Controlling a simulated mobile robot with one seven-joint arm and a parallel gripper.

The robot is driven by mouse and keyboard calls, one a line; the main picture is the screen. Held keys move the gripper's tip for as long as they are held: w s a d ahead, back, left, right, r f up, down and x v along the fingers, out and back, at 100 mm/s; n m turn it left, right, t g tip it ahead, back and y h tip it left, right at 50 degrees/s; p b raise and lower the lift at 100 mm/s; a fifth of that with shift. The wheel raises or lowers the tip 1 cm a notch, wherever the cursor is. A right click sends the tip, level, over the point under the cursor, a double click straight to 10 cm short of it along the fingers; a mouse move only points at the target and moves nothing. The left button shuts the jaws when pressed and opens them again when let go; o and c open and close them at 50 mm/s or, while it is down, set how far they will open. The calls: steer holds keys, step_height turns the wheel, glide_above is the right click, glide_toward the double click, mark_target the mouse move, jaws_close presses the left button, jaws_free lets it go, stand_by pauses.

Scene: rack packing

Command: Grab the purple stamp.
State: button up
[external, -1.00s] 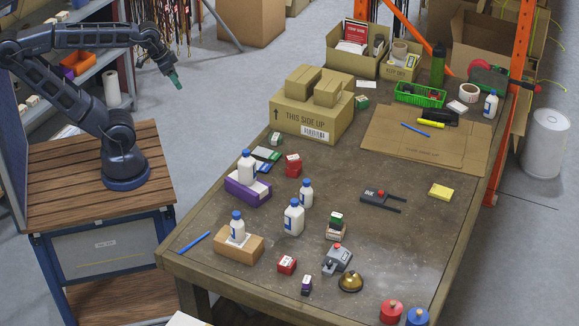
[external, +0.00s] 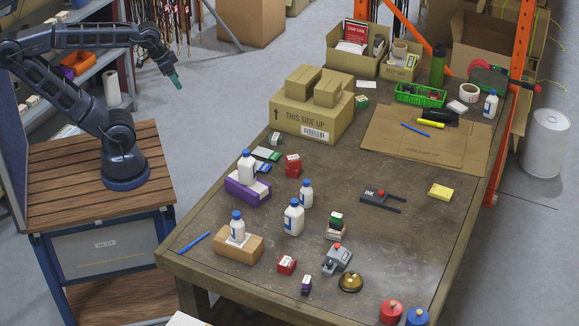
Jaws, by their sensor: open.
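A small purple stamp (external: 306,286) stands on the table near its front edge, between a red-and-white stamp (external: 287,264) and a grey device (external: 337,258). Its lower part is purple and its top looks white and dark. My gripper (external: 175,82) is at the upper left, high above the floor and off the table. It is far from the purple stamp. It is small in the picture; it is open and nothing shows in it.
A brass bell (external: 350,282) and red and blue round items (external: 391,311) are to the stamp's right. Bottles, including one on a brown box (external: 239,246), stand to its left and behind. A large carton (external: 310,116) stands at the table's far left.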

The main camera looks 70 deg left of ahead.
steer(key=c, duration=0.3)
steer(key=shift+w, duration=0.1)
steer(key=shift+c, duration=0.2)
steer(key=w+d+f+n+g+h, duration=0.2)
steer(key=w+d+f+g+h, duration=0.1)
steer(key=w+d, duration=1)
steer(key=w+d+f+n+g+h, duration=0.2)
steer(key=w+d+f+g, duration=0.1)
steer(key=w+d, duration=1)
steer(key=n+g+h, duration=0.6)
steer(key=n, duration=0.1)
glide_toward(308, 276)
steer(key=shift+x, duration=0.85)
steer(key=shift+s+d+f, duration=0.25)
steer(key=shift+d, duration=0.05)
steer(key=shift+x, duration=5.15)
